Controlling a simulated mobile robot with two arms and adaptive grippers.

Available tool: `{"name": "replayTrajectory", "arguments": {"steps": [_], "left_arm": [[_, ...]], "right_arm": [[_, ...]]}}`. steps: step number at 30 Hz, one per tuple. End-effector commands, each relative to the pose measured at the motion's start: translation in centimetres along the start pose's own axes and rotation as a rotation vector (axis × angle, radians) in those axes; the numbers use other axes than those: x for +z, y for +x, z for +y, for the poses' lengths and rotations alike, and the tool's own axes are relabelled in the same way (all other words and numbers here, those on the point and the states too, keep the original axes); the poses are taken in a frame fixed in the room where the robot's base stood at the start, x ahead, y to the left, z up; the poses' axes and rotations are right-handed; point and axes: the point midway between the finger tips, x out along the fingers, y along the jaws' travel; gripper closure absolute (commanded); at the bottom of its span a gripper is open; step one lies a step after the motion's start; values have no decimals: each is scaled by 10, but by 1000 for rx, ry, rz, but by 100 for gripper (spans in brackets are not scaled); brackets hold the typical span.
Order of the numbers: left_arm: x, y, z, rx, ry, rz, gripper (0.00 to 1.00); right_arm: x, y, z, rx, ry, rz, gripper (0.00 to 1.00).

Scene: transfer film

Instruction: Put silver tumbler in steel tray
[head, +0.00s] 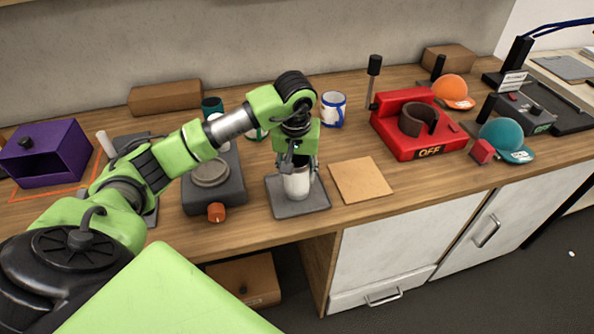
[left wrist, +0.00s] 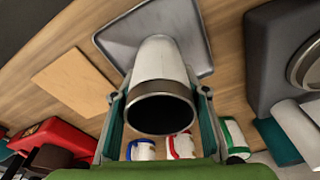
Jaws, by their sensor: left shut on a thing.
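The silver tumbler (head: 297,184) is upright over the grey steel tray (head: 283,208) at the middle of the counter. My left gripper (head: 297,166) points down and is shut around the tumbler's upper part. In the left wrist view the pale tumbler (left wrist: 160,62), with its dark open mouth, sits between the fingers (left wrist: 160,108), and its base overlaps the tray (left wrist: 118,36). I cannot tell whether the base touches the tray or is slightly above it. My right gripper is out of view.
A tan square board (head: 361,180) lies right of the tray. A dark scale-like device (head: 228,188) with an orange knob stands left. A red device (head: 420,138) marked OFF and a blue-trimmed mug (head: 333,109) stand behind to the right. A purple box (head: 45,153) is far left.

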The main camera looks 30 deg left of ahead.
Motion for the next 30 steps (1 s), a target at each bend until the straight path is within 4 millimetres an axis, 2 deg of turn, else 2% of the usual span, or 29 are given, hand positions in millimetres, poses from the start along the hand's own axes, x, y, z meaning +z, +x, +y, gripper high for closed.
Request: {"name": "replayTrajectory", "arguments": {"steps": [2,3,5,14,18,19,23,30], "left_arm": [[0,4,0,0,-1,2,88],[0,3,0,-1,-1,1,53],[0,2,0,-1,-1,1,41],[0,2,0,0,0,0,41],[0,-4,0,1,0,0,41],[-1,-6,1,2,0,4,41],[-1,-28,0,2,1,7,41],[-2,-84,1,2,0,7,41]], "right_arm": [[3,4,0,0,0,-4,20],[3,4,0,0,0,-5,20],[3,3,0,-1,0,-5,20],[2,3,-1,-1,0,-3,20],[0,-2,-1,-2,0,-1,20],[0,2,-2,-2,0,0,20],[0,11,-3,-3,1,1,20],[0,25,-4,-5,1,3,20]]}}
